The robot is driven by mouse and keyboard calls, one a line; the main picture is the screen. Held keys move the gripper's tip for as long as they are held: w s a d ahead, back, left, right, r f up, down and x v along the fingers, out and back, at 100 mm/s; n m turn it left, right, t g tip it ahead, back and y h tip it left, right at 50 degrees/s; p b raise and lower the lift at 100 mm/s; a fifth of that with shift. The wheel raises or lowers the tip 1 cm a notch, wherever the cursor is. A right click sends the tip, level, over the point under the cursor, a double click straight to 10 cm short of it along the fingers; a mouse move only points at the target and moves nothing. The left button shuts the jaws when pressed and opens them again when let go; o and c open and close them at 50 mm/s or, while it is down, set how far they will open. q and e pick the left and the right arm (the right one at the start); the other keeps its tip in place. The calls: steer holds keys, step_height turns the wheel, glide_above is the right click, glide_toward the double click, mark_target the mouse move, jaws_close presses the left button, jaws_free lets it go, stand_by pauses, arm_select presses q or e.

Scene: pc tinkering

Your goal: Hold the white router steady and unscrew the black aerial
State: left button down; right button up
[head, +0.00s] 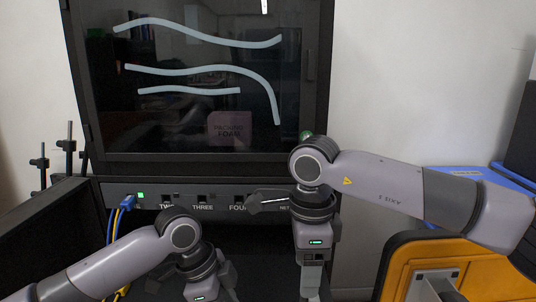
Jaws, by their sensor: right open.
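I cannot make out the white router or its black aerial for certain in the head view. Dark upright rods (70,140) with knobs stand at the far left, and I cannot tell what they belong to. My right gripper (312,288) points down in front of the cabinet, at the bottom right of centre. It is open, and its fingertips run to the lower edge of the picture. My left gripper (208,294) is low at the bottom edge, left of the right one. Its fingers are mostly cut off, so its jaws and anything in them are hidden.
A black cabinet with a glass door (200,95) stands ahead. Below it runs a grey panel (175,189) with labelled ports and a green light. Blue and yellow cables (118,214) hang at its left. An orange case (398,262) stands at the lower right.

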steer(key=c, duration=0.6)
steer(key=shift+f, duration=0.2)
steer(key=shift+f, duration=1.6)
jaws_close()
